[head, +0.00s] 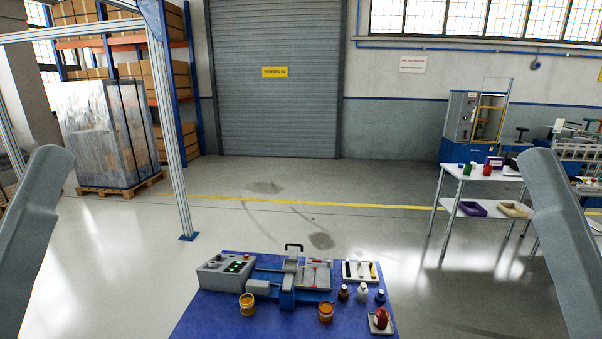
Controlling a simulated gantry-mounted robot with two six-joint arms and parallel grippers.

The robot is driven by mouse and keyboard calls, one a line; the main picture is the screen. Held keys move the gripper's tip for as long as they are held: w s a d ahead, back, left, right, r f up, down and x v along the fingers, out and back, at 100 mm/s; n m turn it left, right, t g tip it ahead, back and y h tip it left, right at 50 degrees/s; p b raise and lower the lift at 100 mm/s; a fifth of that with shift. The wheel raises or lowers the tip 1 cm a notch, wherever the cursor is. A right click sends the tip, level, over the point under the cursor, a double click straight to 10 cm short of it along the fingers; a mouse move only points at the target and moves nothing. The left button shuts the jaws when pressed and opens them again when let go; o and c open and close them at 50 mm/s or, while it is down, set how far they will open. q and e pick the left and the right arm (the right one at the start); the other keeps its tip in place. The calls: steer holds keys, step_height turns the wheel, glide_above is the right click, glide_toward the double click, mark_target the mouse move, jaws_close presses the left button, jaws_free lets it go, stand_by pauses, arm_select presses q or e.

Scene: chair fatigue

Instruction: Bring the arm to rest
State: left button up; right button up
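My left arm (38,225) comes in at the left edge of the head view and my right arm (562,225) at the right edge. Only arm links show. Both grippers are outside the picture, so neither their state nor anything in them can be seen. Both visible links are apart from the blue-topped table (205,318) at the bottom centre. On that table stands a bench machine (290,280) with a grey control box (226,272) to its left.
The table also holds orange pots (247,304), small bottles (362,292), a tool tray (347,278) and a red item (382,317) on a small tray. A white side table (455,176) stands right. A metal post (172,130) stands left.

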step_height(320, 180, up, 38)
steer(key=p, duration=3.8)
